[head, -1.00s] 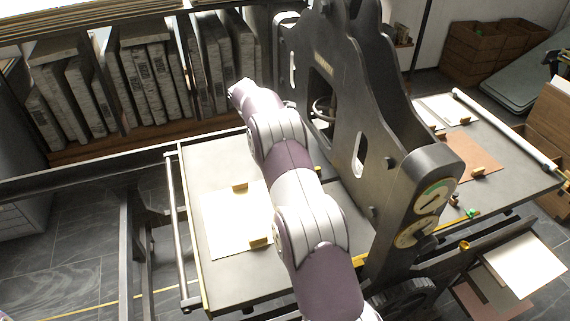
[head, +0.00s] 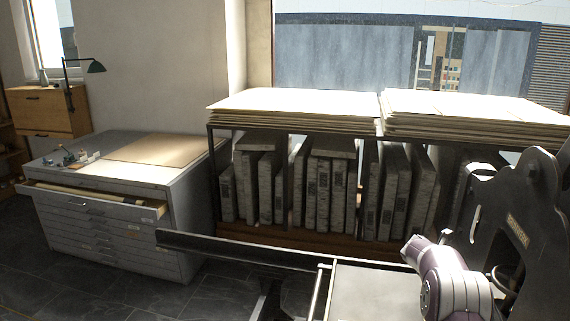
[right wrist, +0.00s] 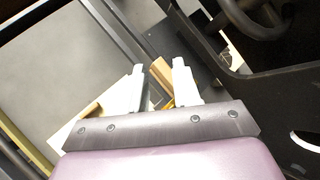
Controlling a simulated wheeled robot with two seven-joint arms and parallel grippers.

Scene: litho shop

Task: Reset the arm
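My right arm (head: 452,278), purple and white, rises at the lower right of the head view, over the bed (head: 372,290) of the dark press (head: 530,225). Its gripper is outside the head view. In the right wrist view my right gripper (right wrist: 160,77) has its two pale fingers apart, with no held object visible between them. A brass-coloured block (right wrist: 163,72) shows beyond the fingers, apparently on the bed below. The grey bed (right wrist: 60,70) also shows there, with a dark press side at the right. My left gripper is in neither view.
A rack (head: 213,165) of upright grey slabs stands behind the bed, with stacked paper (head: 295,108) on top. At the left a grey flat-file cabinet (head: 110,245) has its top drawer (head: 95,203) pulled out. Dark floor (head: 225,295) lies between cabinet and bed.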

